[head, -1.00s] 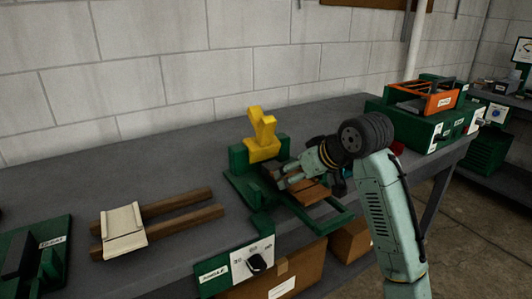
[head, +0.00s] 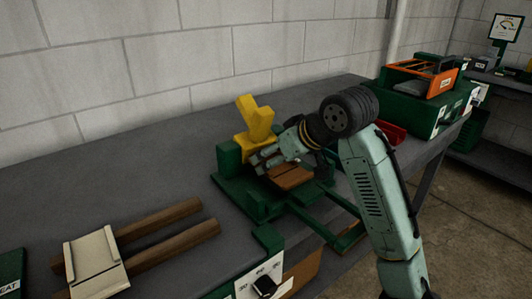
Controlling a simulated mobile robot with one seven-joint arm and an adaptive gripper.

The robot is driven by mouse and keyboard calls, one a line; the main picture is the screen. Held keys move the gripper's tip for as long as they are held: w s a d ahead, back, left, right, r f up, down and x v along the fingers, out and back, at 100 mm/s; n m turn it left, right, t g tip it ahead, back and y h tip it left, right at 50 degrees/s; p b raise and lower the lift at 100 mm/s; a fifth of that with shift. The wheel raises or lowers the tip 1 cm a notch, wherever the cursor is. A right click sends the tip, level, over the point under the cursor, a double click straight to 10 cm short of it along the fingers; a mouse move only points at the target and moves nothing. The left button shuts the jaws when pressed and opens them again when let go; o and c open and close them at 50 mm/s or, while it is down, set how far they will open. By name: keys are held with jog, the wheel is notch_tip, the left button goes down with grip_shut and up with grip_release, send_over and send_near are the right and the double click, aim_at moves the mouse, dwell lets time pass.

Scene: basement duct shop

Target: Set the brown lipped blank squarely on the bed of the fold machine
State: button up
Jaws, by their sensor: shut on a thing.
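The fold machine is a green frame (head: 240,192) with a yellow upright piece (head: 256,122) at its back, standing on the grey bench. The brown lipped blank (head: 293,178) is at the machine's bed, just in front of the yellow piece. My gripper (head: 264,162) reaches in from the right and is shut on the blank near its back edge. My fingers and wrist cover part of the blank. I cannot tell whether the blank touches the bed or how square it lies.
A cream blank (head: 95,262) lies across two brown wooden bars (head: 160,218) at the left. A dial panel (head: 265,284) is at the bench front. A red bin (head: 392,134) and a green unit with an orange frame (head: 424,76) stand at the right. The bench behind is clear.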

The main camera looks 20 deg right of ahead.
jog(key=shift+f, duration=0.15)
jog(key=shift+s+d, duration=0.1)
jog(key=shift+s, duration=0.1)
jog(key=shift+f, duration=0.1)
jog(key=o, duration=1.2)
jog(key=shift+r, duration=0.25)
jog(key=b+v, duration=0.1)
jog(key=v, duration=1.1)
jog(key=shift+f, duration=0.1)
